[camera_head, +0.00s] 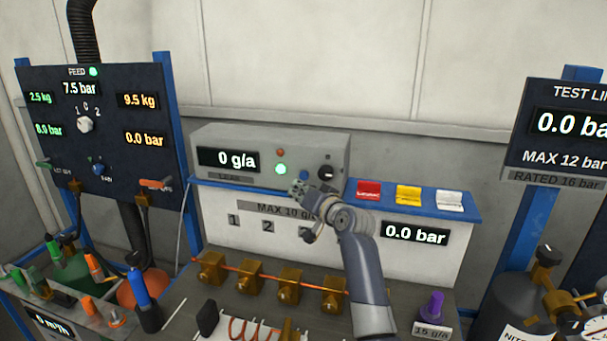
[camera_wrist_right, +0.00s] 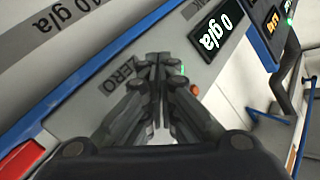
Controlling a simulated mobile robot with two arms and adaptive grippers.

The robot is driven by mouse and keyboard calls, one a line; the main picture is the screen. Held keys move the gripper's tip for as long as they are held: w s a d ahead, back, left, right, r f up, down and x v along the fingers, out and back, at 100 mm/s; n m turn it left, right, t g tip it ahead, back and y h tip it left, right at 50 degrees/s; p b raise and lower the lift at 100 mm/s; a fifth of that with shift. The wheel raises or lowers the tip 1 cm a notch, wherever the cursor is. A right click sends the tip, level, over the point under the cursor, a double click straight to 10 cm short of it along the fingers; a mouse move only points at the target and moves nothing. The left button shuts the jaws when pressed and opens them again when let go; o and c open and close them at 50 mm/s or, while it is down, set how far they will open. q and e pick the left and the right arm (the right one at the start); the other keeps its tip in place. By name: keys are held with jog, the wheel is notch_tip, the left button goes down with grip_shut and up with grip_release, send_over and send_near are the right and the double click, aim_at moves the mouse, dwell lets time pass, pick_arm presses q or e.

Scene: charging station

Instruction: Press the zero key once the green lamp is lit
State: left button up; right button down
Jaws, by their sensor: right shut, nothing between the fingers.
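The grey meter box (camera_head: 225,140) stands on the blue shelf and its display (camera_head: 228,160) reads 0 g/a. The green lamp (camera_head: 281,169) on its front is lit. A blue round key (camera_head: 304,174), which looks like the zero key, shows just above my right gripper (camera_head: 298,187). My right gripper is shut and empty, its tips close in front of the box. In the right wrist view the shut fingers (camera_wrist_right: 158,62) reach beside the ZERO label (camera_wrist_right: 122,75) and hide the key. Whether they touch it I cannot tell. My left gripper is not in view.
An orange lamp (camera_head: 280,152) and a black knob (camera_head: 326,172) share the box front. Red (camera_head: 368,190), yellow (camera_head: 408,194) and white (camera_head: 449,199) switches sit on the shelf to the right. Brass valves (camera_head: 250,280) line the bench below.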

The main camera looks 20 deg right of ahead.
jog(key=s+a+p, duration=0.2)
jog(key=s, duration=0.1)
jog(key=shift+r, duration=0.15)
dwell(0.6)
